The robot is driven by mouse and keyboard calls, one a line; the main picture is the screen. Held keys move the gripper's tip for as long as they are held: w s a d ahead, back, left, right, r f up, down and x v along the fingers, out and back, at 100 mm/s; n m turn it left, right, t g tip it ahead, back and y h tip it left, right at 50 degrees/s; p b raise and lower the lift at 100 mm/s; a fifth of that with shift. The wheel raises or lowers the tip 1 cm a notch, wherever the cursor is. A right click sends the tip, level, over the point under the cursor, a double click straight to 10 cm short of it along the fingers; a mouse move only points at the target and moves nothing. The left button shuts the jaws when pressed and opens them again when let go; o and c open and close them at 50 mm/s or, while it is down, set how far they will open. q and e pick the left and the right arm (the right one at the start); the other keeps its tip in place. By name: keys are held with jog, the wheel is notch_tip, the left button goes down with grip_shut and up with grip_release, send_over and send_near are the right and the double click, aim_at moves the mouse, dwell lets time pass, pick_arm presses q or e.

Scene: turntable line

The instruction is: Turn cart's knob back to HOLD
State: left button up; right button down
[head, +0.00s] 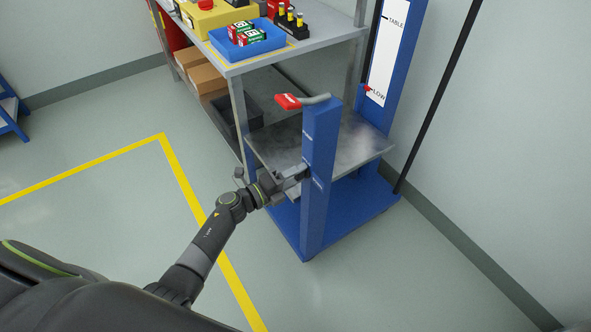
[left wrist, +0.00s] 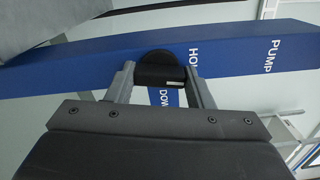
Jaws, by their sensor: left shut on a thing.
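The cart (head: 318,185) is a blue lift cart with a grey metal platform (head: 355,148). Its black knob (left wrist: 160,70) sits on the blue post, which crosses the left wrist view. Beside the knob I read PUMP, part of HOLD, and DOWN; fingers and knob partly cover the labels. My left gripper (head: 298,173) reaches the near face of the post. In the left wrist view its two fingers (left wrist: 160,82) are shut on the knob, one on each side. I cannot tell exactly which label the knob points to. My right gripper is out of view.
A red-ended lever (head: 288,101) sticks out from the post top. The cart's scale reads TABLE and LOW, with a red pointer (head: 368,88) at LOW. A workbench (head: 290,53) with a blue tray (head: 250,47) stands behind. The floor left of the cart is clear.

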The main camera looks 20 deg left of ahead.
pick_arm(q)
jog(key=shift+n+p, duration=0.65)
jog(key=shift+n, duration=0.55)
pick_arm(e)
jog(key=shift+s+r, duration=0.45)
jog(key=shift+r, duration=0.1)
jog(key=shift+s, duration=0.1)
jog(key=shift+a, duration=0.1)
pick_arm(q)
jog(key=o, duration=1)
jog(key=shift+c, duration=0.2)
jog(key=b+v, duration=0.1)
jog(key=v, duration=1.6)
jog(key=shift+s+a, duration=0.2)
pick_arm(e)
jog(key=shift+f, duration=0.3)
